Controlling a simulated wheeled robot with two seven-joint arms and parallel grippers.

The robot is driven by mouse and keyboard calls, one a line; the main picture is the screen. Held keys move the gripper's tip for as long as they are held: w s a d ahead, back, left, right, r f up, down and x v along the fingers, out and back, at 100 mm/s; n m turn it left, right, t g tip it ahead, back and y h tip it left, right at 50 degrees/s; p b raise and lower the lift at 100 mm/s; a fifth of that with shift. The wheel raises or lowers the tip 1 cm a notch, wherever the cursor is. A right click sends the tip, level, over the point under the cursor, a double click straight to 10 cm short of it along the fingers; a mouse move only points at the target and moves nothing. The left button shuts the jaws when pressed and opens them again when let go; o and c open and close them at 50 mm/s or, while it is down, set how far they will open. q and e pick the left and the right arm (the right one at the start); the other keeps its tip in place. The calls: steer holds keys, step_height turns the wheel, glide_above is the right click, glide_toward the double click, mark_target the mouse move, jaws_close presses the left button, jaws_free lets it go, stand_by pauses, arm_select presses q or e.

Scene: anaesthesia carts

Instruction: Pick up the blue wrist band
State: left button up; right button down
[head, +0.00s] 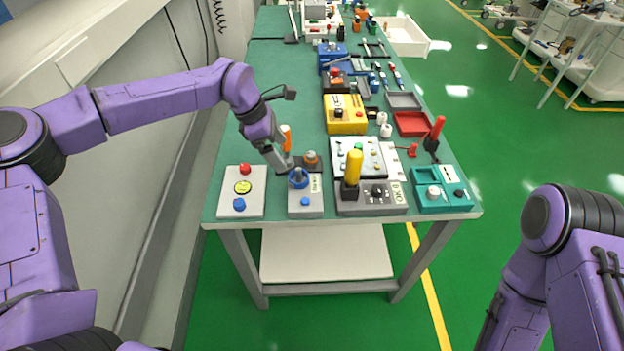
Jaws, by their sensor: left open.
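The blue wrist band (298,179) looks like a small blue ring on top of a small grey box (305,209) near the front edge of the bench. My left gripper (284,166) points down just behind and to the left of the band. It is open, and its fingertips are very close to the band; I cannot tell whether they touch it. Part of the band's far side is hard to make out at this size. My right arm shows at the lower right, but its gripper is out of view.
A pale box with red, yellow and blue buttons (243,207) stands left of the grey box. A screwdriver-like orange handle (286,138) and a dark block with an orange knob (311,161) stand close behind. A grey box with a yellow handle (352,168) stands right.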

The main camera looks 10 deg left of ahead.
mark_target(297, 181)
arm_select(q)
steer(key=p+x, duration=0.4)
steer(key=x, duration=0.5)
steer(key=shift+w+d+f, duration=0.15)
steer(key=shift+d+f, duration=0.05)
steer(key=shift+d, duration=0.05)
steer(key=shift+d+f, duration=0.1)
steer(key=shift+f, duration=0.3)
steer(key=c, duration=1.1)
